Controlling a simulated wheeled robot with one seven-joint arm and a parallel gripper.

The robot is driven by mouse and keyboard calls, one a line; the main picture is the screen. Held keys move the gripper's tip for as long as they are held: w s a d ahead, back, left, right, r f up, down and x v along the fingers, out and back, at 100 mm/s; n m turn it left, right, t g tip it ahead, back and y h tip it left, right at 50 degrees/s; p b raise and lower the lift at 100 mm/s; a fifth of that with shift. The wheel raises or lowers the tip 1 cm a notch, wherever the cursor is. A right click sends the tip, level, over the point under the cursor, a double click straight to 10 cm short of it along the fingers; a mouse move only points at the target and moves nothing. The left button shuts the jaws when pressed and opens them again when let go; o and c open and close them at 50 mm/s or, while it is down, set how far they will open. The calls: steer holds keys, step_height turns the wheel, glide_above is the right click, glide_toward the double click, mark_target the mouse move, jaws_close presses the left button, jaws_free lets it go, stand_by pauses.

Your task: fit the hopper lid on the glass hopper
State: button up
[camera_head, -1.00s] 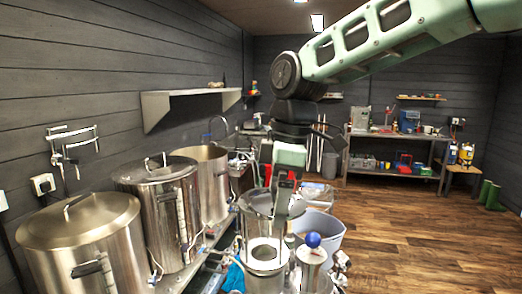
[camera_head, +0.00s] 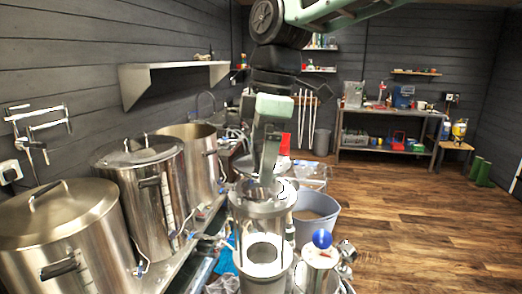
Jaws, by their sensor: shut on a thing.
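The glass hopper (camera_head: 250,226) is a clear upright cylinder at the lower middle, above a bright white ring. My gripper (camera_head: 267,182) is directly above it, pointing down, shut on what looks like the hopper lid (camera_head: 246,194). The lid appears as a pale round disc at the level of the hopper's top rim. My fingers hide its middle and the grip point. I cannot tell whether the lid rests on the rim or is slightly above it.
A blue-knobbed steel vessel (camera_head: 318,262) stands close on the right. A grey bucket (camera_head: 318,212) is behind it. Large steel kettles (camera_head: 65,228) line the left wall. A red-topped item (camera_head: 284,146) stands behind my gripper. The wooden floor (camera_head: 410,225) on the right is open.

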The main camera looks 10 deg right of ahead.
steer(key=shift+f+b, duration=1.05)
steer(key=shift+f, duration=0.55)
steer(key=shift+d+p, duration=0.1)
steer(key=shift+p, duration=0.2)
steer(key=shift+f, duration=0.15)
stand_by(0.5)
steer(key=shift+r+p, duration=0.65)
steer(key=shift+r, duration=0.2)
steer(key=shift+f+b, duration=0.45)
steer(key=shift+f, duration=0.4)
stand_by(0.8)
steer(key=shift+r, duration=0.2)
steer(key=shift+r+p, duration=0.5)
steer(key=shift+p, duration=0.15)
